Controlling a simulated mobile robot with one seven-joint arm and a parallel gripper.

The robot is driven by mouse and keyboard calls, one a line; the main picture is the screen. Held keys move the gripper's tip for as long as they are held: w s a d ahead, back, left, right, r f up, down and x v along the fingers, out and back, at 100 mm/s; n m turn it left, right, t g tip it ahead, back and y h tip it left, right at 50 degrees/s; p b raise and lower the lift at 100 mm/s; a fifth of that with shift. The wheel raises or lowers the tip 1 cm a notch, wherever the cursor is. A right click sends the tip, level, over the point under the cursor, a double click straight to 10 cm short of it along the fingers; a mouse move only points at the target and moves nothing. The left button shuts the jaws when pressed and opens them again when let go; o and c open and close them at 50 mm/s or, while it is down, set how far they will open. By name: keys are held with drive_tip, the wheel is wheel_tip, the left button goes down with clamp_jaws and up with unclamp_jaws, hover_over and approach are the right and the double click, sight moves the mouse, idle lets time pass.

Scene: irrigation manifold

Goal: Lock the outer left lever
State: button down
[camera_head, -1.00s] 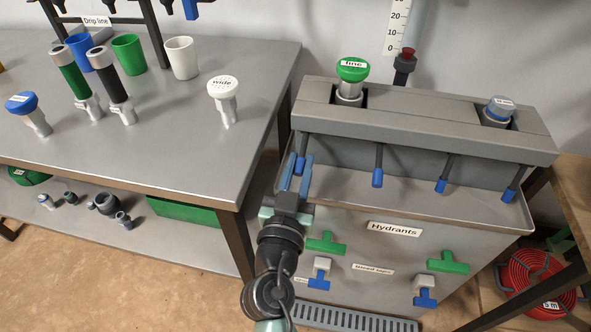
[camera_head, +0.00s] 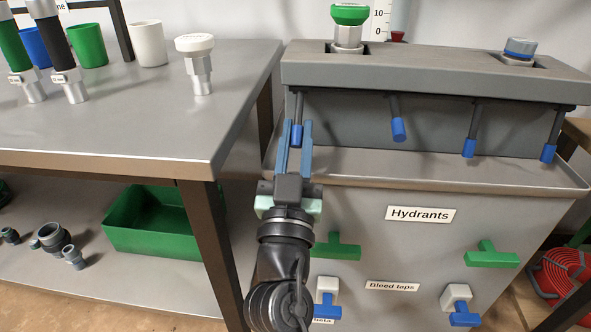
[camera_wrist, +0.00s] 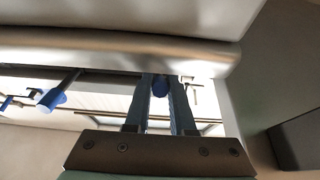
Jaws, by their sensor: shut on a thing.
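The grey manifold (camera_head: 430,78) carries a row of hanging levers with dark stems and blue tips. The outer left lever (camera_head: 297,104) hangs at its left end. My gripper (camera_head: 296,128) comes up from below, with its two blue-grey fingers on either side of this lever's blue tip, and is shut on it. In the wrist view, the blue tip (camera_wrist: 160,88) shows between the fingers (camera_wrist: 158,100); part of it is hidden by them. The neighbouring inner left lever (camera_head: 398,128) hangs free to the right.
Two more levers, inner right (camera_head: 469,146) and outer right (camera_head: 549,152), hang farther right. A green-topped knob (camera_head: 349,15) and a grey-blue one (camera_head: 519,48) stand on top. The tray rim (camera_head: 440,178) runs below. A workbench (camera_head: 120,120) stands close on the left.

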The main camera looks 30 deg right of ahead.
drive_tip(key=shift+w+d+f+t+h+b, duration=0.2)
drive_tip(key=shift+f+t+h+b, duration=0.3)
drive_tip(key=shift+b, duration=1.9)
drive_tip(key=shift+w+r+b, duration=0.1)
drive_tip(key=shift+b, duration=0.75)
drive_tip(key=c, duration=0.8)
unclamp_jaws()
drive_tip(key=shift+o, duration=0.2)
drive_tip(key=b+v, duration=0.5)
drive_tip(key=v, duration=0.8)
